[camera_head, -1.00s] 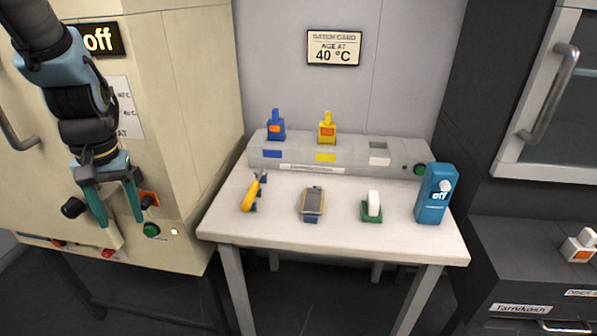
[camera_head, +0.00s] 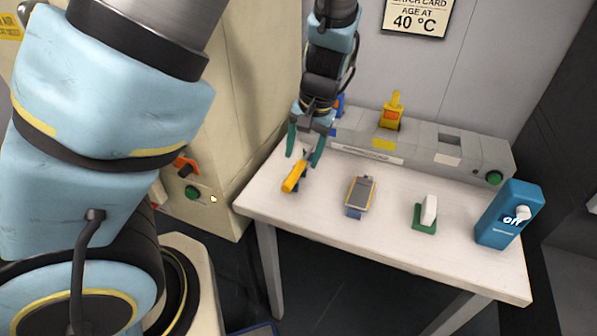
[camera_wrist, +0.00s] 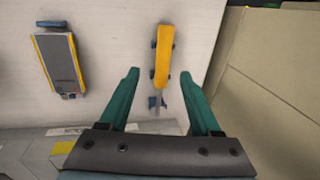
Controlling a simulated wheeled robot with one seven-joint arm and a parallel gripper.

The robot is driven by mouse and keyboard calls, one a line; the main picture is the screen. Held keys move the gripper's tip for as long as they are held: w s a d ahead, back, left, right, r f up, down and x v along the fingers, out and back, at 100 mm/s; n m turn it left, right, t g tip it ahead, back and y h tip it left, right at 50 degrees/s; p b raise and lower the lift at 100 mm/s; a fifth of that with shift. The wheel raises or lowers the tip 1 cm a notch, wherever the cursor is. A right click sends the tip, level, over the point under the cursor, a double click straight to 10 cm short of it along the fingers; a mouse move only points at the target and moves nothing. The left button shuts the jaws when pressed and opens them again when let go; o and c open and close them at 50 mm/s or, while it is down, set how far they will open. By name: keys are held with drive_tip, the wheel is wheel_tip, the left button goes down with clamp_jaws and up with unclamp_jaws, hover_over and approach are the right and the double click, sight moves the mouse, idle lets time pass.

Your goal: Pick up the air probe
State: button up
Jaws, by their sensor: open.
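A slim yellow-handled tool (camera_head: 294,177), which looks like the air probe, lies on dark blue holders at the left of the white table. It also shows in the wrist view (camera_wrist: 163,52), with a thin grey shaft pointing down between my fingers. My gripper (camera_head: 304,156) is open, its teal fingers pointing down just above and behind the handle. In the wrist view my gripper (camera_wrist: 159,75) has one finger on each side of the tool, apart from it. Nothing is held.
A yellow-edged grey meter (camera_head: 360,195), a white piece on a green base (camera_head: 425,213) and a blue box marked off (camera_head: 508,215) stand further right on the table (camera_head: 400,248). A grey rack (camera_head: 420,143) runs behind. A beige cabinet (camera_head: 240,110) stands left.

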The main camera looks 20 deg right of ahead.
sight(295, 172)
drive_tip(key=shift+w+a+f+p, duration=0.1)
drive_tip(key=shift+a+f+p, duration=0.1)
drive_tip(key=shift+f, duration=0.7)
drive_tip(key=shift+w+a+f+p, duration=0.15)
drive_tip(key=shift+a+f, duration=0.1)
drive_tip(key=shift+f, duration=0.65)
drive_tip(key=shift+w+a+f+p, duration=0.1)
drive_tip(key=shift+a+f, duration=0.1)
drive_tip(key=shift+f, duration=0.7)
clamp_jaws()
